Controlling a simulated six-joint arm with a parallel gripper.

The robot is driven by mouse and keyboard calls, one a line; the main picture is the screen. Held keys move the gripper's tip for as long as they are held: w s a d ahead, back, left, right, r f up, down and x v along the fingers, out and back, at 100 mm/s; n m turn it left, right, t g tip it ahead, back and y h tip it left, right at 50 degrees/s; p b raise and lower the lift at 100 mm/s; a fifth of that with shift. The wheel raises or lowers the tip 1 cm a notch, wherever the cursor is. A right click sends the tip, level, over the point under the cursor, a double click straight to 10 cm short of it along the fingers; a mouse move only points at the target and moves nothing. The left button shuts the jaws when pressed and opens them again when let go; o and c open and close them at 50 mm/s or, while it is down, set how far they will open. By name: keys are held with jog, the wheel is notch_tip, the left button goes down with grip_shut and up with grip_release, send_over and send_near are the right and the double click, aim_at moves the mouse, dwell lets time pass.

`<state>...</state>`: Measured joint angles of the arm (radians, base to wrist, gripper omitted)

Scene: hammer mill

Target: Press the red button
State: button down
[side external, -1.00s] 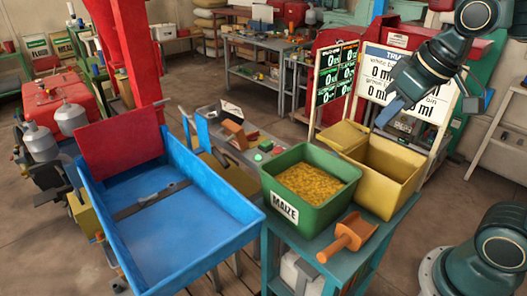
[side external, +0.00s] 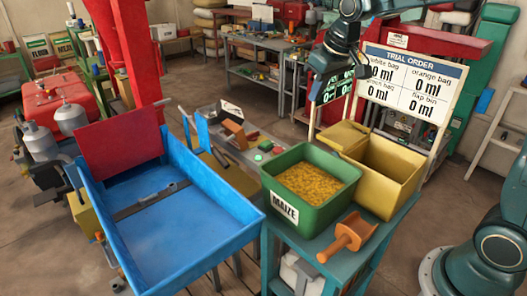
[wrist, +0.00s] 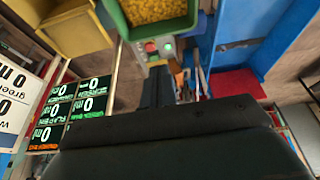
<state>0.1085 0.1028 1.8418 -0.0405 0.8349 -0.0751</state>
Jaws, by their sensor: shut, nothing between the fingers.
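The red button (wrist: 151,47) shows small near the top middle of the wrist view, on a grey panel beside a lit green button (wrist: 168,45). In the side view the grey panel (side external: 240,152) stands behind the green maize bin, with a green button (side external: 266,145) on it. My gripper (side external: 329,94) hangs high, to the right of the panel and in front of the order boards, apart from the buttons. Its fingers (wrist: 170,90) are shut and empty, pointing toward the panel area in the wrist view.
The green maize bin (side external: 285,212) and yellow bin (side external: 404,199) stand on a teal table. An orange scoop (side external: 347,237) lies in front. A blue trailer (side external: 230,232) is left. The white order board (side external: 409,87) stands behind my gripper.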

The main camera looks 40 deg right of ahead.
jog(key=w+d+f, duration=0.2)
jog(key=w+f, duration=0.3)
jog(key=w, duration=0.1)
jog(key=w+d+f, duration=0.2)
jog(key=w+f, duration=0.4)
jog(key=w, duration=0.1)
jog(key=shift+d+g, duration=0.25)
jog(key=shift+g, duration=0.15)
jog(key=shift+w, duration=0.1)
jog(key=shift+f, duration=0.15)
send_over(277, 151)
jog(key=f, duration=0.8)
jog(key=s+f, duration=0.1)
jog(key=f, duration=0.2)
jog(key=shift+f, duration=1.2)
